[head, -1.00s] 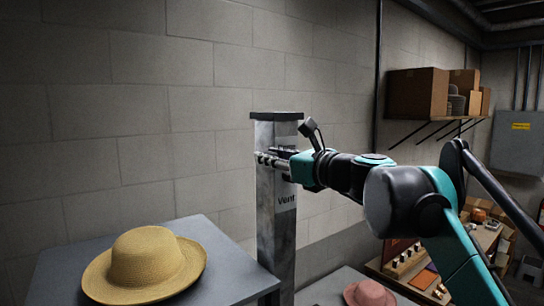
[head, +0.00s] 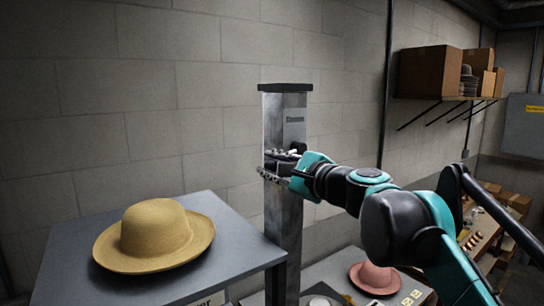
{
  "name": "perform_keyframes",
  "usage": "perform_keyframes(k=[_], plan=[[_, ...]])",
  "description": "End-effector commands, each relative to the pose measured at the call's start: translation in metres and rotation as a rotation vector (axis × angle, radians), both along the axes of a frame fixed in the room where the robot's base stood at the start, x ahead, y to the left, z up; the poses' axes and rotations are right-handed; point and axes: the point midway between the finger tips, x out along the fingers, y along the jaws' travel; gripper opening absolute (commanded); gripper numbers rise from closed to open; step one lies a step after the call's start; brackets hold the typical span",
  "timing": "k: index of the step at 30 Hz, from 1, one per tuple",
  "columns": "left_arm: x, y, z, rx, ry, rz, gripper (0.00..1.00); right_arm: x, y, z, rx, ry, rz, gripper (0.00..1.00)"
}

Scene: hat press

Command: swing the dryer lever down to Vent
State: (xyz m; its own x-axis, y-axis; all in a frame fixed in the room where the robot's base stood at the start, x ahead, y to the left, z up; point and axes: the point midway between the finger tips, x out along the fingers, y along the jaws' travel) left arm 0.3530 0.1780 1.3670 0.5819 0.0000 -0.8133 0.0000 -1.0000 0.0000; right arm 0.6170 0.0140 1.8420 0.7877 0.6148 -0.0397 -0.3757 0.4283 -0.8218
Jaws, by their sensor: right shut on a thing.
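The dryer post (head: 283,215) is a tall grey metal column with a dark cap, standing against the wall. A pale label (head: 294,130) shows on its upper part, its lettering too small to read; the Vent label is hidden behind my right gripper. My right gripper (head: 276,163) reaches in from the right and is shut at the post, about a third of the way down. The dryer lever is mostly hidden by the fingers; a small dark and light piece shows between them. My left gripper is not in view.
A straw hat (head: 155,235) lies on a grey table (head: 75,262) left of the post. A pink hat (head: 374,276) lies on a lower surface at right. A shelf with cardboard boxes (head: 430,72) is on the wall behind.

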Motion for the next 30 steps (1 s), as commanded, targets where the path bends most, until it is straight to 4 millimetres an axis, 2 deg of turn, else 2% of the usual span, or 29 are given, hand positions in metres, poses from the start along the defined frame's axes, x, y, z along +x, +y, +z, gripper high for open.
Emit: perform_keyframes(k=[3, 13, 21, 30], plan=[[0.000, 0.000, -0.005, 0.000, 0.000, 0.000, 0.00, 0.001, -0.002, -0.014, -0.086, -0.061, 0.001, 0.00], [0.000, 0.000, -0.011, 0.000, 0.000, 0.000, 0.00, 0.008, -0.011, -0.038, -0.296, -0.213, 0.000, 0.00], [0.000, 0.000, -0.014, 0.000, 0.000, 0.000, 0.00, 0.012, -0.017, -0.048, -0.395, -0.286, 0.001, 0.00], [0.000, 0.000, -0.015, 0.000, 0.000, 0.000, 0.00, 0.014, -0.020, -0.052, -0.432, -0.312, 0.000, 0.00]])
